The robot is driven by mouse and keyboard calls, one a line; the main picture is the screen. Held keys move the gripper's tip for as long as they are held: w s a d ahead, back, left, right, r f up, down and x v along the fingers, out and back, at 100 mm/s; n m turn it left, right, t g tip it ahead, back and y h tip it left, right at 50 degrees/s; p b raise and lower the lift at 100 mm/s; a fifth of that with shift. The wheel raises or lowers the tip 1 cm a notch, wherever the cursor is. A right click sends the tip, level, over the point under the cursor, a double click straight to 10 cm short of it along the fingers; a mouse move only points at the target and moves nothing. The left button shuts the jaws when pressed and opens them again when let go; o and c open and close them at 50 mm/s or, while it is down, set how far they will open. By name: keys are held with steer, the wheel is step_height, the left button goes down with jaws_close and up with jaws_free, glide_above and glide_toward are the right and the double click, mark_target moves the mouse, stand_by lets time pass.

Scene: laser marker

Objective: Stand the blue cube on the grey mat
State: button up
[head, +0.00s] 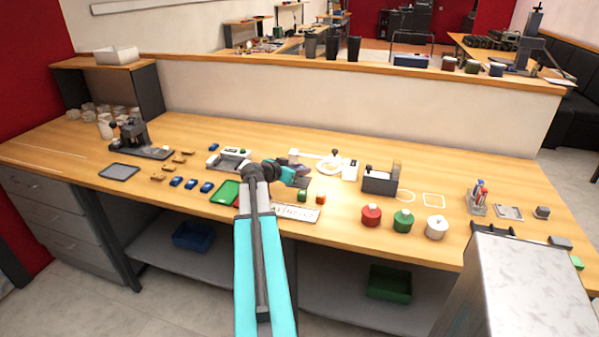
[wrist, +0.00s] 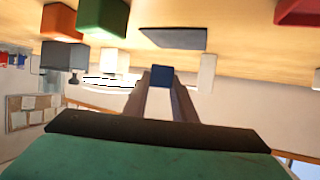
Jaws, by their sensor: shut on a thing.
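My gripper (head: 303,172) is over the middle of the bench in the head view. In the wrist view my gripper (wrist: 160,84) is shut on the small blue cube (wrist: 161,76), which sits between the fingertips. The cube is not clear in the head view, where my gripper hides it. The grey mat (wrist: 172,38) is a flat dark square on the bench, just beyond the cube in the wrist view. No cube shows on it. A gap shows between cube and mat in that picture; its true height is hard to judge.
A green cube (head: 302,196) and an orange cube (head: 321,198) stand close by, on the near side. A grey cube (wrist: 64,55) shows in the wrist view. A white sign (head: 296,212) lies at the front edge. A dark box (head: 380,183) stands to the right.

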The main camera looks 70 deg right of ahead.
steer(key=shift+w+d+f, duration=0.1)
steer(key=shift+w+d, duration=0.5)
steer(key=shift+w, duration=0.15)
steer(key=shift+f+p, duration=0.8)
steer(key=shift+f, duration=0.95)
steer(key=shift+f, duration=0.15)
steer(key=o, duration=1)
steer(key=shift+a+r, duration=0.1)
steer(key=shift+r, duration=0.1)
